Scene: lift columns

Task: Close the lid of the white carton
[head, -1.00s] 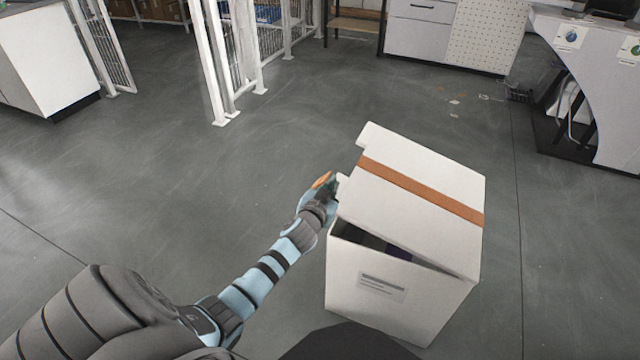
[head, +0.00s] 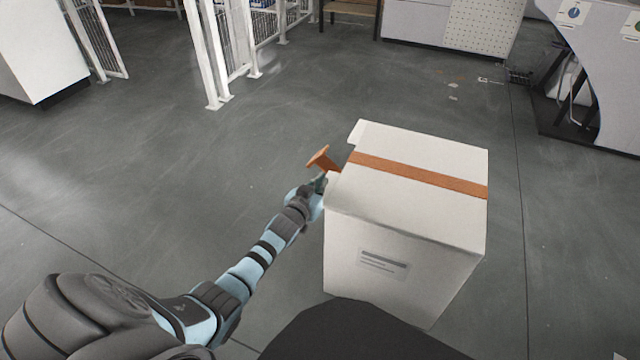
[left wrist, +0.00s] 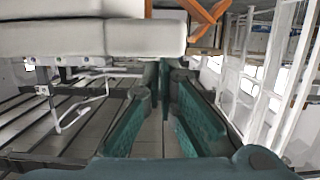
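The white carton (head: 385,255) has a brown-orange band (head: 420,175) across its lid (head: 425,210). In the head view the lid lies level on the carton, with no dark gap along the front edge. My left gripper (head: 320,183) is beside the lid's left edge, close to its front left corner. My right gripper is not in view.
An orange piece (head: 320,158) sticks out left of the carton; what bears it is unclear. White mesh fencing (head: 225,50) and a white cabinet (head: 38,50) stand at the back left. A grey unit (head: 600,75) stands at the right. Floor around the carton is clear.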

